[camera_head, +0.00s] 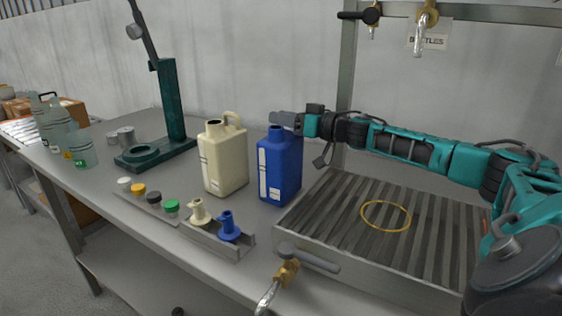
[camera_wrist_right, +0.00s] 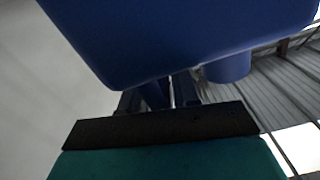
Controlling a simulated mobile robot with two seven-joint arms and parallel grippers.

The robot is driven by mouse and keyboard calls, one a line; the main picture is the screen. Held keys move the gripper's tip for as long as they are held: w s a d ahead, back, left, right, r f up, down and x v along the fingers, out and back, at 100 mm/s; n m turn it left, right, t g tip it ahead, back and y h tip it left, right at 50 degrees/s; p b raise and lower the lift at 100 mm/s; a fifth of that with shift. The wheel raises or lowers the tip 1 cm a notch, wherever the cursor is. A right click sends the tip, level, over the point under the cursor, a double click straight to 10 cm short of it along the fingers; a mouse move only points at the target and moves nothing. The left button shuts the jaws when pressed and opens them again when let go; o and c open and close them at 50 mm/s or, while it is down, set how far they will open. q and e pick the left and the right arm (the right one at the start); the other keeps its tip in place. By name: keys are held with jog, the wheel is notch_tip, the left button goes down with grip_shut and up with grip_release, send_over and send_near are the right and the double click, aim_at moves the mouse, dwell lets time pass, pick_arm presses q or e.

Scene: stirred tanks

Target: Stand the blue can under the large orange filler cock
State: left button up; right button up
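The blue can (camera_head: 278,172) stands upright on the bench, just left of the slatted tray, with a white label on its side. My right gripper (camera_head: 288,120) reaches in from the right at the can's top. In the right wrist view the can's blue body (camera_wrist_right: 180,35) fills the top, and blue shows between the close-set fingers (camera_wrist_right: 160,97), apparently the handle; the contact is partly hidden. A large brass-orange cock (camera_head: 426,20) hangs at the top edge, its upper part cut off. A yellow-orange ring (camera_head: 386,215) lies on the slats. My left gripper is out of view.
The slatted tray (camera_head: 335,215) is otherwise clear. A smaller cock (camera_head: 371,17) hangs beside the large one; another brass tap (camera_head: 285,274) is at the front. A cream can (camera_head: 222,160) stands close left of the blue can. Caps and funnels (camera_head: 228,228) line the front edge.

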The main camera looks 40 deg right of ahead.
jog(key=shift+w+a, duration=0.1)
jog(key=shift+w, duration=0.15)
grip_shut()
dwell(0.4)
